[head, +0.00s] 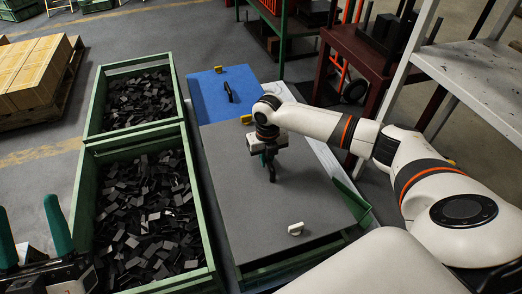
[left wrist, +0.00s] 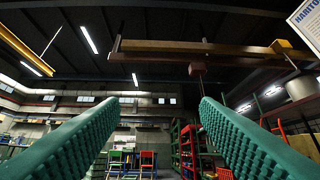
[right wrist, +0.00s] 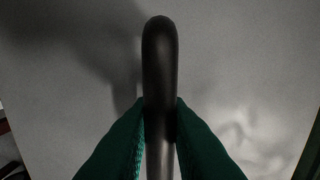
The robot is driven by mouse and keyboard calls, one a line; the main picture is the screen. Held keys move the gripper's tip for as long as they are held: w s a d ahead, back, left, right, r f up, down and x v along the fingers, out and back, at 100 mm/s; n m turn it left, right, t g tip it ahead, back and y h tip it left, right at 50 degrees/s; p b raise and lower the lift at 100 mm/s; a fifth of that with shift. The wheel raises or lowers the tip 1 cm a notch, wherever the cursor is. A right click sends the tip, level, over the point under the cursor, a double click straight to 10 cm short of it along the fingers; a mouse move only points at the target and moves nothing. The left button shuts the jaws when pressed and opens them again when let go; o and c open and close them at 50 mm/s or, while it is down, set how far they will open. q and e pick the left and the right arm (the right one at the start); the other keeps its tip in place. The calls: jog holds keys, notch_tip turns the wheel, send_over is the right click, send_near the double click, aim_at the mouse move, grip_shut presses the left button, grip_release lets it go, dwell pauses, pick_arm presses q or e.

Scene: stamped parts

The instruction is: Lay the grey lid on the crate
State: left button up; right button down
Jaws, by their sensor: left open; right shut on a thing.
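The grey lid (head: 245,205) is a wide flat panel over the green crate (head: 357,203), whose rim shows past the lid's right and near edges. I cannot tell whether the lid rests on the rim or hangs just above it. My right gripper (head: 271,168) is shut on the lid's black handle. The right wrist view shows the handle (right wrist: 160,60) between the green fingers (right wrist: 160,130), with the grey lid (right wrist: 240,50) behind it. My left gripper (head: 33,235) is open and empty at the lower left; the left wrist view shows its fingers (left wrist: 160,110) apart, pointing toward the ceiling.
Two green bins (head: 92,115) of black stamped parts stand left of the lid. A blue panel (head: 205,93) with a black handle lies beyond it. A small white piece (head: 296,229) sits on the lid's near part. A grey shelf rack (head: 470,70) stands at the right, close to my right arm.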

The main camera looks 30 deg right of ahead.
jog(key=shift+s+r, duration=0.2)
jog(key=shift+r, duration=0.05)
pick_arm(q)
jog(key=shift+s+f+y, duration=0.15)
jog(key=shift+s+y, duration=0.15)
jog(key=shift+w, duration=0.1)
